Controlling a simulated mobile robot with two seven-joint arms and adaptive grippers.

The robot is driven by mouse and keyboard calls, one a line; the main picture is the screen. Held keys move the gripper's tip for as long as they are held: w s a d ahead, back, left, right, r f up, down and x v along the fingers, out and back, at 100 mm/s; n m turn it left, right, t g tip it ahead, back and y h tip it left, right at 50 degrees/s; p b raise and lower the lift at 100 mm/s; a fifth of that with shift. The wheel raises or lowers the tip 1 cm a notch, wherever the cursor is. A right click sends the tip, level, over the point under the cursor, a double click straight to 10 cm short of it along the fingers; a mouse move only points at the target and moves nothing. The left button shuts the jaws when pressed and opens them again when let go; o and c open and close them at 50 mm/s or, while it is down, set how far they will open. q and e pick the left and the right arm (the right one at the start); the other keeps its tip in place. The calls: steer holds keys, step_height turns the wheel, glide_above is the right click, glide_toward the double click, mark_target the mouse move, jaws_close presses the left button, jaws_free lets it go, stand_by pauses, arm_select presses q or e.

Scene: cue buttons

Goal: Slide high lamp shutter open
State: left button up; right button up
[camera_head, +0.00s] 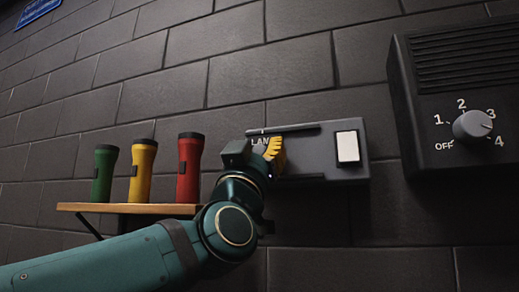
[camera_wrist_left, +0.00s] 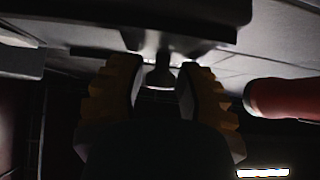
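The lamp panel (camera_head: 320,150) is a grey box on the wall with partly hidden lettering starting "LA". A dark rail (camera_head: 295,128) runs along its top, and a white rectangular plate (camera_head: 347,147) is at its right end. My left gripper (camera_head: 275,150) is at the panel's left part and hides it, so I cannot make out the shutter there. In the left wrist view its two yellow ribbed fingers (camera_wrist_left: 160,72) are apart. A small knob-like handle (camera_wrist_left: 160,78) shows between them, with narrow gaps either side. My right gripper is not in view.
Green (camera_head: 104,173), yellow (camera_head: 141,170) and red (camera_head: 189,167) torches stand on a wooden shelf (camera_head: 130,208) left of the panel, close to my left arm. A dark box (camera_head: 460,100) with a numbered dial (camera_head: 472,126) is at the right. The wall below the panel is clear.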

mark_target(299, 135)
arm_select(q)
jaws_close()
steer(key=shift+w, duration=0.1)
steer(key=d, duration=0.2)
steer(key=s+d+p, duration=0.1)
steer(key=d, duration=0.1)
steer(key=s+d, duration=0.1)
steer(key=d, duration=0.1)
steer(key=shift+s+d+p, duration=0.1)
steer(key=shift+s+p, duration=0.05)
steer(key=shift+p, duration=0.15)
steer(key=shift+o, duration=1.8)
jaws_free()
steer(key=shift+o, duration=1.1)
steer(key=shift+s, duration=0.2)
steer(key=shift+w, duration=0.1)
steer(key=shift+w, duration=0.1)
